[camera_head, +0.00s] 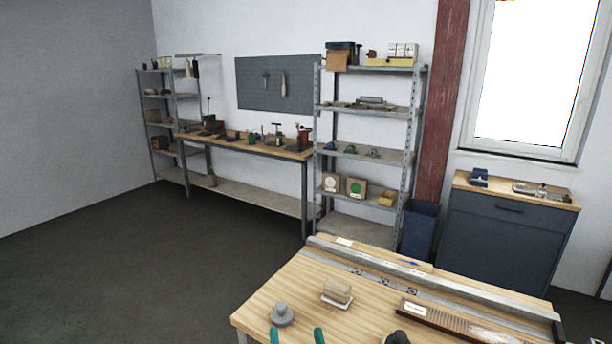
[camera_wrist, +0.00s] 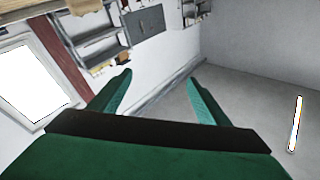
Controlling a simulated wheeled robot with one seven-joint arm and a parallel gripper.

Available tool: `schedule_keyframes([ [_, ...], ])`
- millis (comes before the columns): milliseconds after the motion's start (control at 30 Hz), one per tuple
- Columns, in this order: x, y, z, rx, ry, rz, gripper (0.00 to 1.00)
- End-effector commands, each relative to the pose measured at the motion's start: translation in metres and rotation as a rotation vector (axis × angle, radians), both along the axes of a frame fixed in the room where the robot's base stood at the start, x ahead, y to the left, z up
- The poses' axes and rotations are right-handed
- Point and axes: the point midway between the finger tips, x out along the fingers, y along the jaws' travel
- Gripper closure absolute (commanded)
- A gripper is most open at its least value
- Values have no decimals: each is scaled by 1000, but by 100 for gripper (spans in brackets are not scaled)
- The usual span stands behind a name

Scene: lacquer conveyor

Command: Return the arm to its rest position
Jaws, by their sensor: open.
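My gripper (camera_head: 297,336) shows at the bottom edge of the head view as two green fingertips, spread apart with nothing between them. It appears in front of the wooden table's near edge. In the wrist view my gripper (camera_wrist: 159,80) has both green fingers wide apart and empty. Beyond them are the wall, window and shelves, seen tilted and nearly upside down.
The wooden table (camera_head: 270,290) holds a grey round knob-like piece (camera_head: 282,315), a wooden block on a pale base (camera_head: 338,291), a brown slatted strip (camera_head: 440,319) and a long metal rail (camera_head: 440,277). Shelves (camera_head: 365,150), a workbench (camera_head: 240,143) and a dark cabinet (camera_head: 505,240) stand behind. The left floor is clear.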

Motion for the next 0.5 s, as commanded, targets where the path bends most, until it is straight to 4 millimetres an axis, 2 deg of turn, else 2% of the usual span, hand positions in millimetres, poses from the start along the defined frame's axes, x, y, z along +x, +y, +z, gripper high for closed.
schedule_keyframes([
  [33,-9,4,-17,28,25,-22,30],
  [267,-55,7,-82,88,122,-138,30],
  [500,-123,9,-142,69,227,-235,30],
])
